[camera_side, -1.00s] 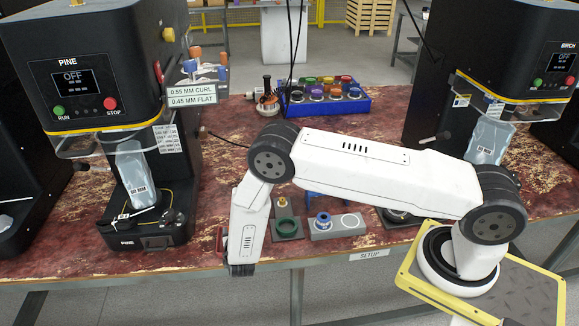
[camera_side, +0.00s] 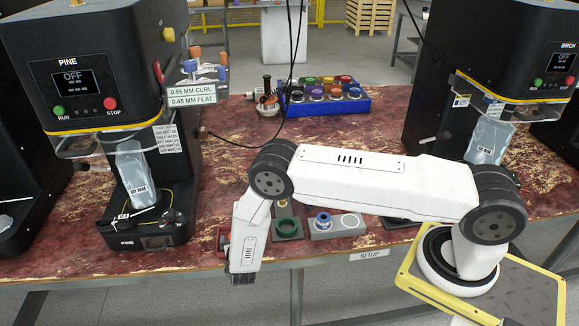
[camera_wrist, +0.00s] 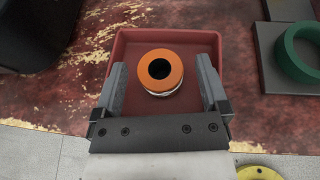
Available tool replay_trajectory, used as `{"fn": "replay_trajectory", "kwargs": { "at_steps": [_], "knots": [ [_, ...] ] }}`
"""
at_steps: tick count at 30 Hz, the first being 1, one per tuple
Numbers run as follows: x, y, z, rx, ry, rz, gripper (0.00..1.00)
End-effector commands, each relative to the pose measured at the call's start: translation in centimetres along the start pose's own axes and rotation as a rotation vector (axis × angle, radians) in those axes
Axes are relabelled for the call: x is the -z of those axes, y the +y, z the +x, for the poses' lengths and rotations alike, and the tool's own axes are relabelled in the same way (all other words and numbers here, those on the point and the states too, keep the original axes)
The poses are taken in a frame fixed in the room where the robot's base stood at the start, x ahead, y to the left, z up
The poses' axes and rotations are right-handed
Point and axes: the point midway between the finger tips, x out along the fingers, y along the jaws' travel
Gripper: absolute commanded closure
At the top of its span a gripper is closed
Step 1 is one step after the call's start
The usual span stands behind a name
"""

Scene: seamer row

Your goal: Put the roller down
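An orange-topped roller (camera_wrist: 160,72) with a dark centre hole and a pale lower edge stands upright in a red tray (camera_wrist: 206,41) in the wrist view. My gripper (camera_wrist: 160,62) has one finger on each side of the roller. A gap shows between the roller and each finger, so the gripper is open around it without gripping. In the side view my arm hides the roller and the fingers. Only a sliver of the red tray (camera_side: 221,240) shows there, at the table's front edge.
A grey holder with a green ring (camera_wrist: 298,55) lies right of the tray; a second holder with a blue piece (camera_side: 323,219) is beyond. The PINE machine (camera_side: 140,215) stands left, the BIRCH machine (camera_side: 515,70) right. A blue rack (camera_side: 325,105) of coloured rollers is behind.

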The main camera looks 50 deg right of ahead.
Motion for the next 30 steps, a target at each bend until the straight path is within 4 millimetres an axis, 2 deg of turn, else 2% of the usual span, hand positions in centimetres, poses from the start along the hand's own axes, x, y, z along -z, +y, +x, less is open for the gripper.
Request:
{"fn": "replay_trajectory", "kwargs": {
  "at_steps": [14, 17, 23, 30],
  "knots": [
    [-0.3, 0.0, -0.1, 0.000, 0.000, 0.000, 0.04],
    [-0.3, 0.1, -0.8, -0.001, 0.001, -0.001, 0.04],
    [-0.3, 0.1, -3.1, -0.003, 0.000, -0.002, 0.04],
    [-0.3, 0.1, -7.2, -0.003, 0.000, -0.002, 0.04]
  ]
}}
